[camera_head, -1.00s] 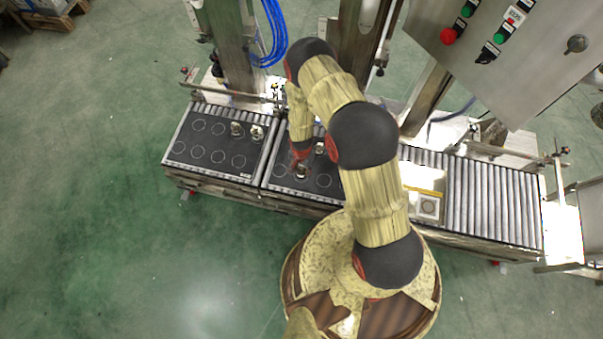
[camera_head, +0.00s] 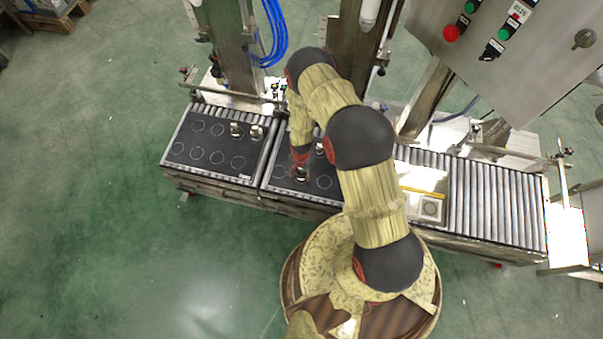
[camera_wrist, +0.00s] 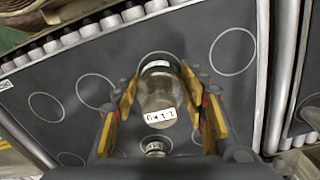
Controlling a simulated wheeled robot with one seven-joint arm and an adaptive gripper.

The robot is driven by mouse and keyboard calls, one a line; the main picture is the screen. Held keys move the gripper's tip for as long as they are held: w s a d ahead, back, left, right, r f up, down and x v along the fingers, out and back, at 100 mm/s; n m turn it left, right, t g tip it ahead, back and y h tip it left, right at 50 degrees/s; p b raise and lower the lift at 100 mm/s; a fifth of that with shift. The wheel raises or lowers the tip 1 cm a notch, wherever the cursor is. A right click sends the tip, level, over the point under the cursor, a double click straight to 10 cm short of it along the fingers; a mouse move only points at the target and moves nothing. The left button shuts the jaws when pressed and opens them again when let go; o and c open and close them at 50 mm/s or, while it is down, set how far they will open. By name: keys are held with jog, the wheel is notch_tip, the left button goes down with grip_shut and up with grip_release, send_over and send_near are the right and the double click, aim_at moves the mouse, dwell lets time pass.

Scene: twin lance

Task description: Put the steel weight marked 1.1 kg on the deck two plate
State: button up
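The steel weight (camera_wrist: 160,95) is a shiny cylinder with a white label reading 1.1 KG. It stands upright at a ringed spot on the dark middle plate (camera_head: 327,195). My gripper (camera_wrist: 159,75) has one yellow-orange finger on each side of it, with narrow gaps showing; contact at the tips is unclear. In the head view my gripper (camera_head: 301,168) is low over the front left of that plate. A second weight (camera_wrist: 155,148) stands behind it on the same plate; it also shows in the head view (camera_head: 319,148), beside my arm.
The left dark plate (camera_head: 190,165) carries two steel weights (camera_head: 236,130) and (camera_head: 256,132) at its back right; its other rings are empty. A tray with a round item (camera_head: 430,208) sits right of my arm, before bare rollers (camera_head: 495,200). Metal posts and a rail stand behind.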

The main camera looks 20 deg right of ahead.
jog(key=shift+o, duration=1.4)
notch_tip(320, 180, up, 12)
jog(key=p, duration=0.4)
jog(key=shift+w+r, duration=0.1)
jog(key=shift+r, duration=0.05)
jog(key=w+r+n+t, duration=0.1)
jog(key=w+r+n, duration=0.15)
jog(key=r, duration=1.05)
jog(key=w+r+n+t, duration=0.1)
jog(key=w+r, duration=0.3)
jog(key=r, duration=0.9)
jog(key=s+r+n+t, duration=0.1)
jog(key=s+r, duration=0.2)
jog(key=r, duration=0.7)
jog(key=s+r+n, duration=0.1)
jog(key=s+r, duration=0.1)
jog(key=r, duration=0.8)
jog(key=s+r+n+t, duration=0.1)
jog(key=s+r+n, duration=0.1)
jog(key=s+r, duration=0.6)
jog(key=s+r+n+t, duration=0.1)
jog(key=s+r+n, duration=0.1)
jog(key=s+r, duration=0.6)
jog(key=s, duration=0.5)
jog(key=shift+t, duration=0.3)
